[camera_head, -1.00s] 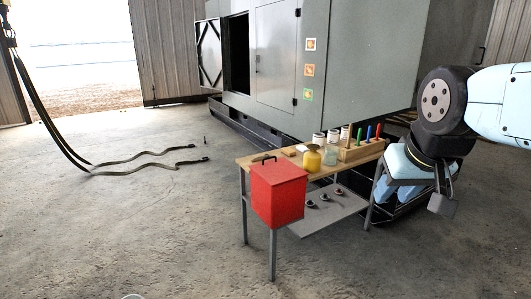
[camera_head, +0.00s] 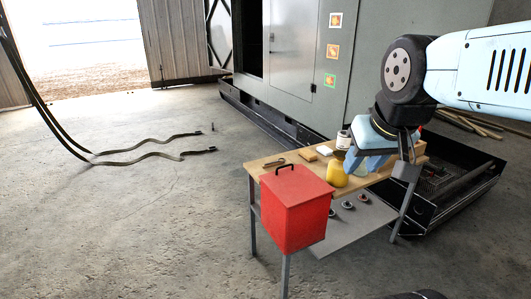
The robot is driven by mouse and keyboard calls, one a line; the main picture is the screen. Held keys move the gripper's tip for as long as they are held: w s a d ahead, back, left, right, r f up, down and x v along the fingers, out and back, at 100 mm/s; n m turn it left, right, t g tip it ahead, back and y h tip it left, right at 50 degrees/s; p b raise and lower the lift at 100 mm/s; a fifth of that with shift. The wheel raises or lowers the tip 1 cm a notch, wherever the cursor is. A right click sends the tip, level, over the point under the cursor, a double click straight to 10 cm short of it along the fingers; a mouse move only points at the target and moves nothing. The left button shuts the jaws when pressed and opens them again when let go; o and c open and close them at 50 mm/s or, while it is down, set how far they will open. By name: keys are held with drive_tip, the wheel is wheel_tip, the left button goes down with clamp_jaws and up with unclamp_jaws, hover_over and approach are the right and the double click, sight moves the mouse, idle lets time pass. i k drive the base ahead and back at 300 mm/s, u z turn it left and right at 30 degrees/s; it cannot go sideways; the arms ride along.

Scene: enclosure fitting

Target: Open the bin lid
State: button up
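The red bin (camera_head: 293,222) stands at the near left end of the wooden workbench. Its red lid (camera_head: 297,186) is shut, with a black handle (camera_head: 285,168) on top toward the back. My gripper (camera_head: 360,168) points down over the bench, to the right of the bin and clear of the lid. Its two blue fingers look spread apart, with nothing seen between them. They hide part of the bench top and some items behind.
A yellow jar (camera_head: 336,174) stands between the bin and my gripper. A white-lidded jar (camera_head: 344,140) and small blocks (camera_head: 308,155) are on the bench. Several small round items (camera_head: 348,205) lie on the lower shelf. The floor at left is open, with hoses (camera_head: 150,152).

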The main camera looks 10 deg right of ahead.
sight(294, 185)
drive_tip(key=u, duration=0.15)
drive_tip(key=i, duration=1.4)
drive_tip(key=u, duration=0.2)
